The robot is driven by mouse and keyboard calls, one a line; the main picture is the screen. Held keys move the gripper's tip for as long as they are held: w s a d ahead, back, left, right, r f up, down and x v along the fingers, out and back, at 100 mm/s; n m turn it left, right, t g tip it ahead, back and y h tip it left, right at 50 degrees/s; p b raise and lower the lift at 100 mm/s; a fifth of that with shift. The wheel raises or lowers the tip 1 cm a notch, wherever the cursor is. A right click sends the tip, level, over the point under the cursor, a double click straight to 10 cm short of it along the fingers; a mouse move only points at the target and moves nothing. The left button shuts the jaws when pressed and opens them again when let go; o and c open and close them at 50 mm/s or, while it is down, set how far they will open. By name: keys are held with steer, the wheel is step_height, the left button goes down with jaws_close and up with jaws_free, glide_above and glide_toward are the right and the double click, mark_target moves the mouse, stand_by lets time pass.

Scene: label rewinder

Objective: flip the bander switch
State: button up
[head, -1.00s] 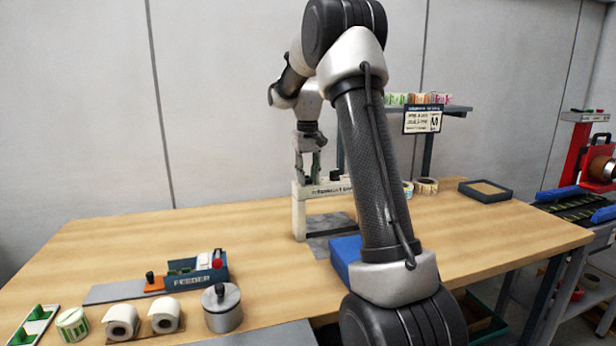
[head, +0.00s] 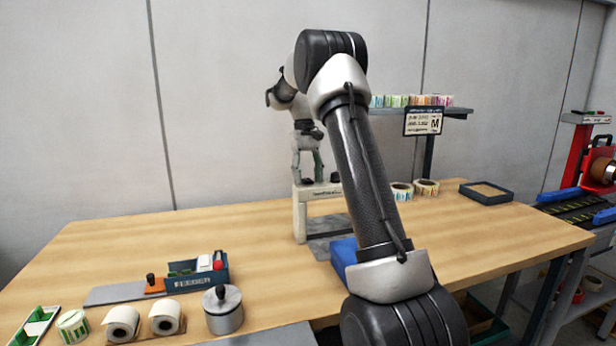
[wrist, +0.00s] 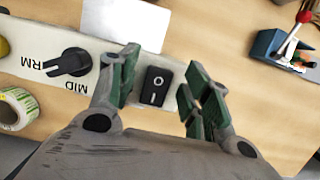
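The bander (head: 300,215) is a pale arch-shaped frame on the table, partly hidden behind my arm in the head view. In the wrist view its top panel (wrist: 30,65) carries a black rocker switch (wrist: 157,86) marked I and O, and a black knob (wrist: 72,62) with the words MID and RM beside it. My gripper (wrist: 157,88) is open and empty. Its green-padded fingers stand apart on either side of the rocker switch in the picture. In the head view my gripper (head: 308,178) points down just over the bander's top. I cannot tell whether the fingers touch the panel.
A blue feeder box (head: 200,272) with a red knob sits at the table's left front, near white rolls (head: 122,322) and a metal canister (head: 223,310). A blue block (head: 344,256) lies beside the bander. Label rolls (head: 426,187) and a dark tray (head: 486,191) are to the right.

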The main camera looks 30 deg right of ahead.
steer(key=v, duration=1.2)
